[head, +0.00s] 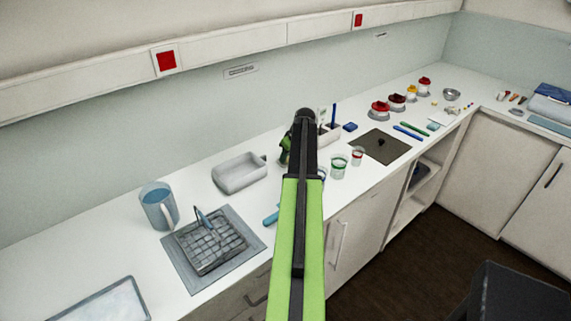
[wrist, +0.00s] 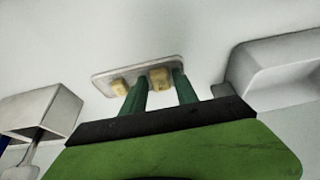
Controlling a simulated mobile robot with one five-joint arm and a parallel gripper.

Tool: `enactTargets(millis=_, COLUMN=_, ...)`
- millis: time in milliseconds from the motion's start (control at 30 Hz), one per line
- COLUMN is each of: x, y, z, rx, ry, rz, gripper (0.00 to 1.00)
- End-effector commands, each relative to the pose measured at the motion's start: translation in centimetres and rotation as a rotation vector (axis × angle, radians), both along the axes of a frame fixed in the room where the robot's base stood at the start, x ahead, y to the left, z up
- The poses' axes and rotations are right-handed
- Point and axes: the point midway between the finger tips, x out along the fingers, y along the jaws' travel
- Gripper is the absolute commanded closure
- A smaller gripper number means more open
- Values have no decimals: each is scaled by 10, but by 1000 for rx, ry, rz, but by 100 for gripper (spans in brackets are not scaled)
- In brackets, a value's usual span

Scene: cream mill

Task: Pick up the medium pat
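In the wrist view, a small pale tray (wrist: 101,80) lies on the white counter with two yellow pats on it. The left pat (wrist: 119,87) looks smaller than the right pat (wrist: 159,78). I cannot tell which is the medium one; a third may be hidden behind my right finger. My gripper (wrist: 161,88) is open, its two green fingers apart and pointing towards the tray. The right pat shows between the fingertips, and nothing is seen held. In the head view my arm hides the tray and pats.
A grey tub (head: 240,173) stands left of my arm; it also shows in the wrist view (wrist: 275,72). A white open box (wrist: 40,108) is on the other side. A blue jug (head: 158,205), cups (head: 338,167) and a dark plate (head: 381,146) are nearby.

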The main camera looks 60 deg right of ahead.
Motion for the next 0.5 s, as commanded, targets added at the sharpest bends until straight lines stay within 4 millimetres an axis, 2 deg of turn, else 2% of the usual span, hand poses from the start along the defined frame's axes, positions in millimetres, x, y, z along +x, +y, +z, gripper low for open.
enactTargets(millis=67, x=0, y=0, z=1, rx=0, ry=0, rz=0, gripper=68)
enactTargets(millis=300, x=0, y=0, z=1, rx=0, ry=0, rz=0, gripper=100)
enactTargets(millis=500, x=0, y=1, z=1, rx=1, ry=0, rz=1, gripper=100)
